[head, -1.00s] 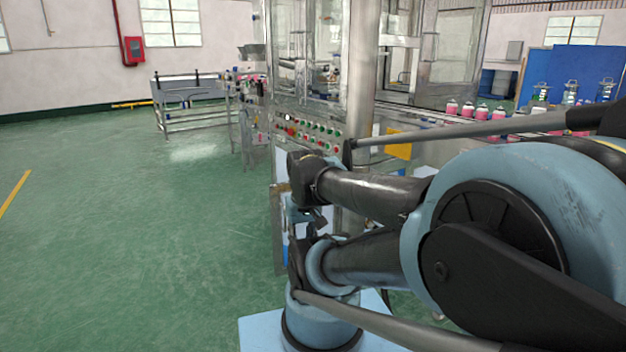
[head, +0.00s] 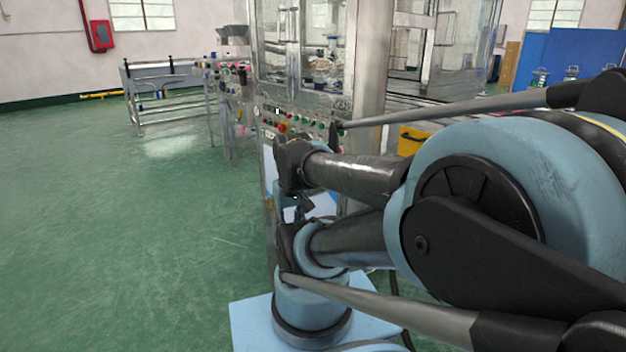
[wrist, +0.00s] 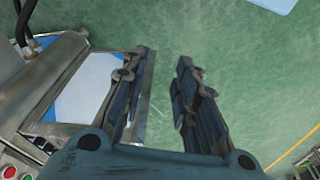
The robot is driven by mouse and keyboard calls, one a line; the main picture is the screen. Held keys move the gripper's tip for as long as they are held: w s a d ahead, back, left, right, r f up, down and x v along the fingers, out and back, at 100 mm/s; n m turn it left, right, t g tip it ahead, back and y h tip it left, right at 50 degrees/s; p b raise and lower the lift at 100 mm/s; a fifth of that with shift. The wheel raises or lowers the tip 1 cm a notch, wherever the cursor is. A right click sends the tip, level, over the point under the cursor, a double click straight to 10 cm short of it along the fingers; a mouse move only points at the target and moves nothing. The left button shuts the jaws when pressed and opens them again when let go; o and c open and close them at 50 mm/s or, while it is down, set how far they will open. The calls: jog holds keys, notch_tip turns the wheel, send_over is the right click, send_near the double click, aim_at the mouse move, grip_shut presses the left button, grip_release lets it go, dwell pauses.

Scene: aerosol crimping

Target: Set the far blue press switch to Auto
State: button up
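A control panel (head: 300,119) with a row of red and green buttons and small switches is on the front of the framed machine (head: 300,50), just beyond my arm. I cannot pick out a blue press switch or read its setting. Part of a panel with red and green buttons (wrist: 22,166) shows in the lower left corner of the wrist view. My gripper (wrist: 165,62) points down over the green floor, its two fingers apart with nothing between them. It is to the right of those buttons and not touching them.
A metal frame with a blue and white panel (wrist: 85,90) is close left of my gripper. A metal-framed table (head: 165,85) stands at the back left. A yellow part (head: 410,140) is under the conveyor. The green floor (head: 110,220) at left is clear.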

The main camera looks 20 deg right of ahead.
jog(key=shift+w+d, duration=0.1)
jog(key=shift+w, duration=0.3)
